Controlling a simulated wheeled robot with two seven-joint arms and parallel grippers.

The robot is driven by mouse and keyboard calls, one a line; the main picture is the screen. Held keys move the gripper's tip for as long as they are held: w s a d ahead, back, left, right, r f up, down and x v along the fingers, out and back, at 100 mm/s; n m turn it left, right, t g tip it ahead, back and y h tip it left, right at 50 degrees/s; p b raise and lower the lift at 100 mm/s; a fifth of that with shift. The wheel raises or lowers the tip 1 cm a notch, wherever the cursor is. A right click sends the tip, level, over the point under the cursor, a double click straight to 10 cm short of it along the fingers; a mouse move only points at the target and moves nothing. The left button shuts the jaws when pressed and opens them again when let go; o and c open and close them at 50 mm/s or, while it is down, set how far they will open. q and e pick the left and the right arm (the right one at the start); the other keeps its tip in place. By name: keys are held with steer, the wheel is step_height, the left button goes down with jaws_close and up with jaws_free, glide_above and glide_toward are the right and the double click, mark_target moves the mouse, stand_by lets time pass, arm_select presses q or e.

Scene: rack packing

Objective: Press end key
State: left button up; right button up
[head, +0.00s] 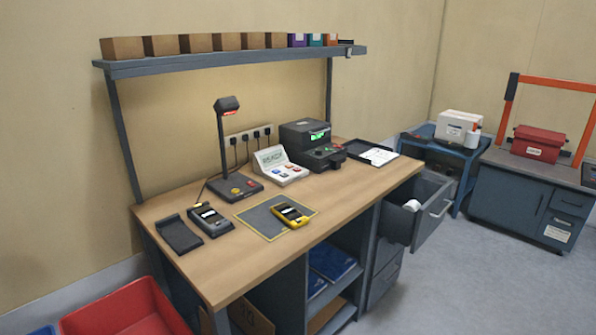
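No key label is readable at this size, so I cannot tell which key is the end key. A white key console (279,166) with a small display and several coloured keys stands on the wooden workbench (335,198). A yellow handheld device (290,214) lies on a grey mat (262,222). A dark handheld device (210,219) lies to its left, beside an empty black tray-like holder (181,234). A black stand (235,187) with a lit red head has red and yellow buttons on its base. Neither of my grippers is in view.
A dark printer (307,141) with a green light and a black tray (371,153) with papers stand at the bench's back right. An open drawer (428,209) juts out below. A red bin (118,308) is at lower left. A shelf (240,57) with boxes hangs above.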

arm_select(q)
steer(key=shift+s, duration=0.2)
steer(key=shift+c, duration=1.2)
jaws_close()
